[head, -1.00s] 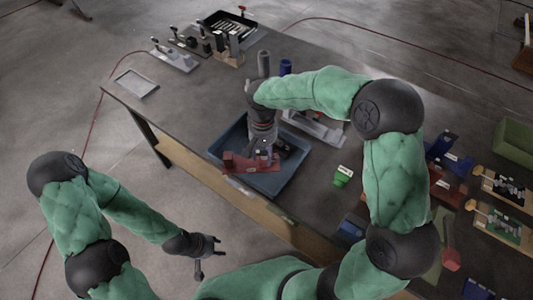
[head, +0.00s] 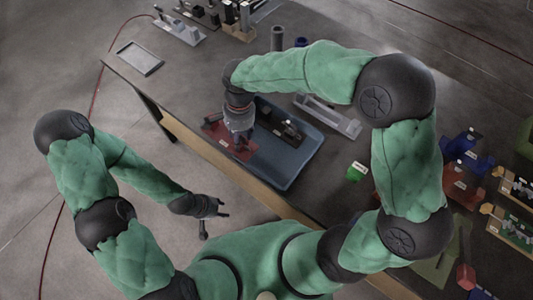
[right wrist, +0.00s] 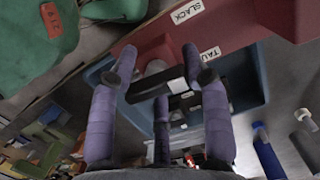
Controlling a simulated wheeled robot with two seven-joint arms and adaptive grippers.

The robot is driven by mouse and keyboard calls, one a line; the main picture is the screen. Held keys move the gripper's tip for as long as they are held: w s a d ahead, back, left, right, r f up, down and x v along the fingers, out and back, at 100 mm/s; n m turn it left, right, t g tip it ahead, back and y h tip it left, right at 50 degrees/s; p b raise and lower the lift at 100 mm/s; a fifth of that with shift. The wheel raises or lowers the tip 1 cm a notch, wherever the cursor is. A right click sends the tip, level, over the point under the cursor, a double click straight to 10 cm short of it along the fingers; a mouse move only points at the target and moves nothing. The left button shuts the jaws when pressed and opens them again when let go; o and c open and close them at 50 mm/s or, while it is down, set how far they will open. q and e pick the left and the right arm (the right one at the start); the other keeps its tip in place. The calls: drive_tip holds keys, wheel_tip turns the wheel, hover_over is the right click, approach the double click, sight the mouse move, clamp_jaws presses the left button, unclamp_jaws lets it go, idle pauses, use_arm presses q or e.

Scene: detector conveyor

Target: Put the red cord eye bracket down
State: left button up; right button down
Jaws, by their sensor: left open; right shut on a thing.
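The red cord eye bracket (head: 215,131) is held in my right gripper (head: 241,142), over the left end of the blue tray (head: 288,178) and the table beside it. In the right wrist view the red bracket (right wrist: 232,28) fills the top, with white labels reading SLACK and, partly covered, TAU. My right gripper (right wrist: 160,65) has its purple fingers shut on it; the exact contact is hard to see. Whether the bracket touches the table or tray cannot be told. My left gripper (head: 221,208) is open and empty, off the table's front edge.
A dark part (head: 290,130) lies in the blue tray. A grey metal fixture (head: 330,115) stands behind the tray. A shallow grey tray (head: 139,58) lies at the far left corner, with bare tabletop between.

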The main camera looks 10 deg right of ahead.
sight(251, 147)
drive_tip(key=d, duration=0.1)
drive_tip(key=s+d+f, duration=0.1)
drive_tip(key=d, duration=0.1)
drive_tip(key=shift+s+d+f+b, duration=0.25)
drive_tip(key=shift+f+b, duration=0.05)
drive_tip(key=shift+f, duration=0.1)
drive_tip(key=d+f, duration=0.1)
drive_tip(key=s+d+f, duration=0.1)
drive_tip(key=f, duration=0.1)
drive_tip(key=d+f+b, duration=0.1)
drive_tip(key=shift+s+d+f, duration=0.2)
drive_tip(key=shift+s+f, duration=0.15)
drive_tip(key=shift+f, duration=0.05)
drive_tip(key=f, duration=0.1)
drive_tip(key=f+b, duration=0.1)
drive_tip(key=f, duration=0.1)
drive_tip(key=shift+s+d, duration=0.2)
drive_tip(key=shift+d, duration=0.1)
drive_tip(key=shift+w+f, duration=0.1)
drive_tip(key=shift+f, duration=0.3)
drive_tip(key=shift+f+b, duration=0.1)
drive_tip(key=shift+b, duration=0.2)
drive_tip(key=c, duration=0.6)
unclamp_jaws()
